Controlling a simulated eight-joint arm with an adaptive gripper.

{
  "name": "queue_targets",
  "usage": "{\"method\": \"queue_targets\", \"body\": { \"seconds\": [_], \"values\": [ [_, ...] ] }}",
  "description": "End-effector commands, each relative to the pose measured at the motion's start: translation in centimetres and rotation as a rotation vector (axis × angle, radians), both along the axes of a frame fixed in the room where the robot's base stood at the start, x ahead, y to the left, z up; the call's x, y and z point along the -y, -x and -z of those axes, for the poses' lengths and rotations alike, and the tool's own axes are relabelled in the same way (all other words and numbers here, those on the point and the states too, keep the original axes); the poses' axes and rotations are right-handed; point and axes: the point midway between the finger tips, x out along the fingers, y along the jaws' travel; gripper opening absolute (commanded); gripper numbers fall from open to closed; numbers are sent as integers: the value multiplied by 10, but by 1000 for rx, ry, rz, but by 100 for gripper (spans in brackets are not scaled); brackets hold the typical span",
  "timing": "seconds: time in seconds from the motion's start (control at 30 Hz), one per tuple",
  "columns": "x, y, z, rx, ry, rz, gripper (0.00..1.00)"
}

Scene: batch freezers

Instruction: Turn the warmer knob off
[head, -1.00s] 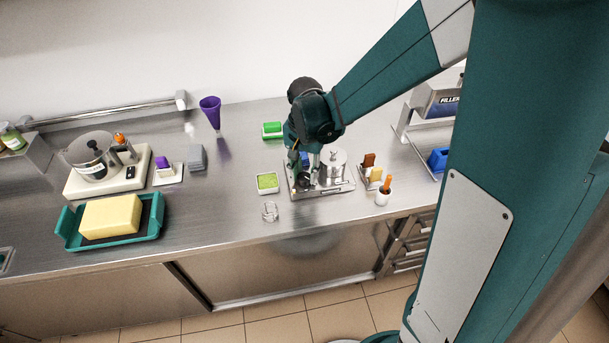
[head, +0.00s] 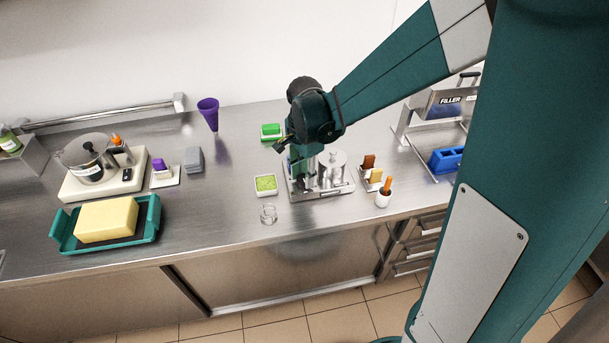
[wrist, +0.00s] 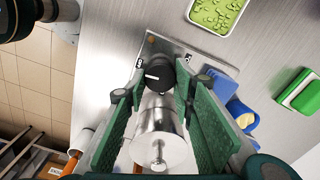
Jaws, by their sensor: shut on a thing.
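The warmer is a flat steel base (head: 337,192) with a lidded steel pot (head: 332,165) on it. Its black round knob (wrist: 160,74) stands beside the pot and bears a short white line, with small white marks on the base near it. In the wrist view my gripper (wrist: 161,88) points down with its green pads on either side of the knob, shut on it. The pot (wrist: 158,135) shows between the fingers in that view. In the head view my gripper (head: 304,172) is over the left part of the base, and it hides the knob.
A green-filled white tray (head: 265,185) and a glass jar (head: 268,214) are left of the warmer. A green block (head: 271,130) lies behind. An orange-handled tool in a white cup (head: 384,191) is at right. The counter farther left is clear up to a grey block (head: 194,159).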

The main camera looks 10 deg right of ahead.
Motion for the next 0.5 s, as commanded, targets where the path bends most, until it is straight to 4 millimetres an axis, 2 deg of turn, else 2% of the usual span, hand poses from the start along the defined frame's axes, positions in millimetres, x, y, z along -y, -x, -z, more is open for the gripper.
{"method": "queue_targets", "body": {
  "seconds": [0.27,0.3,0.4,0.5],
  "values": [
    [0,0,0,0,0,0,14],
    [0,0,0,0,0,0,28],
    [0,0,0,0,0,0,41],
    [0,0,0,0,0,0,41]
  ]
}}
